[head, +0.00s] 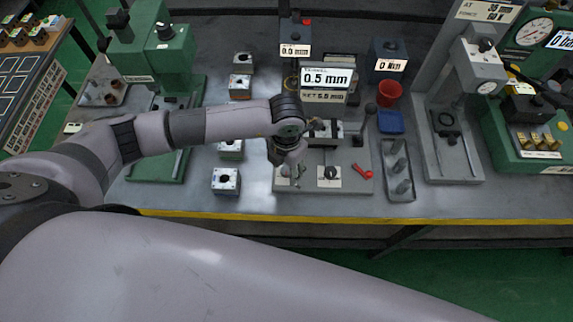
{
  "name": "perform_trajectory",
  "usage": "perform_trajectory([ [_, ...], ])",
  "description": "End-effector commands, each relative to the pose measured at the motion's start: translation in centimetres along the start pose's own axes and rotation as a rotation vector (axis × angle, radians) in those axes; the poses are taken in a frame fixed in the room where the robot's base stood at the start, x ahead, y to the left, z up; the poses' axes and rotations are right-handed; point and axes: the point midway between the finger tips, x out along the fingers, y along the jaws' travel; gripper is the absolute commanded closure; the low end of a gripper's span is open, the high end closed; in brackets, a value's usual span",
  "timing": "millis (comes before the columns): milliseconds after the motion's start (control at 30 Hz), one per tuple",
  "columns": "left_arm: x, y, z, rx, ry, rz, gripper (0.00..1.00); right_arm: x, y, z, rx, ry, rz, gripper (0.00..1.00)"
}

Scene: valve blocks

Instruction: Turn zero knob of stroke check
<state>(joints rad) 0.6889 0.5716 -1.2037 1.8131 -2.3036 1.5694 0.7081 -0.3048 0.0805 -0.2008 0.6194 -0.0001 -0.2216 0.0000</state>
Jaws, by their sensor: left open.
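The stroke check (316,190) is a grey fixture at the middle front of the bench in the head view. Its display (326,78) reads 0.5 mm, with a "SET 5.5 mm" plate below it. A black knob (331,173) sits on a white plate on the fixture's front deck. Another white plate (283,171) lies to its left, mostly hidden under my gripper; labels are too small to read. My left gripper (289,174) is open, pointing down above the left plate. I cannot tell whether it touches anything there. My right gripper is not in view.
A red lever (361,171) is at the fixture's right front. A tray of grey cylinders (398,196) stands right of it, with a red cup (390,92) and blue bin (391,121) behind. Valve blocks (225,181) line the left. A green press (171,60) stands farther left.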

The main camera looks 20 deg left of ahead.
Motion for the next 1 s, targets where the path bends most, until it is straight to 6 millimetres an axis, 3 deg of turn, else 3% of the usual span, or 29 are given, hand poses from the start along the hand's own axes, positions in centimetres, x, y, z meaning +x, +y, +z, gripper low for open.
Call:
perform_trajectory([
  [100, -0.01, -0.01, 0.01, 0.0, 0.0, 0.0, 0.54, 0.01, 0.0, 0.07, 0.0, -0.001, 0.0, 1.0],
  [800, -0.07, 0.0, 0.02, 0.0, 0.0, 0.0, 1.0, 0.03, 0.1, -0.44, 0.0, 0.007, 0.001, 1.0],
  [1000, -0.01, 0.01, 0.04, 0.008, -0.001, 0.0, 1.0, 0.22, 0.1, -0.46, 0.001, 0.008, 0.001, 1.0],
])
